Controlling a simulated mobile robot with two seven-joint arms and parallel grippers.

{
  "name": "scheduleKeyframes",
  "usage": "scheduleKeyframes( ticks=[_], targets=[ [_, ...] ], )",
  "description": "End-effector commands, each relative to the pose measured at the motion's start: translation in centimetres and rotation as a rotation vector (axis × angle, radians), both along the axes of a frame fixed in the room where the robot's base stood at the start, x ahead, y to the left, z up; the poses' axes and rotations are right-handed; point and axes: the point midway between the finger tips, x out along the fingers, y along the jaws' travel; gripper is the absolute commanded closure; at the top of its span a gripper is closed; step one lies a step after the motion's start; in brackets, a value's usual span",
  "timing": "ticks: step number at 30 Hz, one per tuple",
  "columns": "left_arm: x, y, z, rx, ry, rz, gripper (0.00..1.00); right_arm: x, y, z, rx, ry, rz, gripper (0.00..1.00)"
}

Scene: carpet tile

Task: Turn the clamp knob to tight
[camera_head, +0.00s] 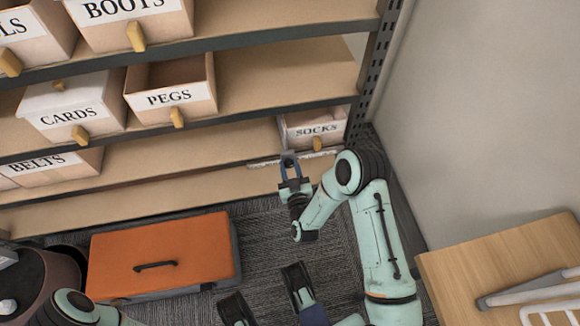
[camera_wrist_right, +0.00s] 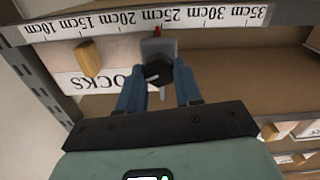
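A SOCKS bin (camera_head: 315,128) stands just behind the clamp, and its wooden handle (camera_wrist_right: 89,58) is close beside the right fingers. A PEGS bin (camera_head: 170,95) is on the shelf above. An orange case (camera_head: 165,255) lies on the carpet. A wooden table (camera_head: 500,265) stands at right.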

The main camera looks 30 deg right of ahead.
Motion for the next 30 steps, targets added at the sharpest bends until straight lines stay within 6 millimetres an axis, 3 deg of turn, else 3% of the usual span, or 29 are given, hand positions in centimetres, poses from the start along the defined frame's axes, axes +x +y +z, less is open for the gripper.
scheduleKeyframes(
  ticks=[14, 30],
  targets=[
    [0.9, -0.1, 0.4, 0.002, -0.029, -0.004, 1.00, 0.0, -0.1, 0.0, 0.103, -0.026, 0.000, 0.96],
    [4.1, -0.5, 2.1, 0.009, -0.134, -0.015, 1.00, -0.1, -0.3, 0.0, 0.566, -0.146, -0.003, 0.96]
  ],
)
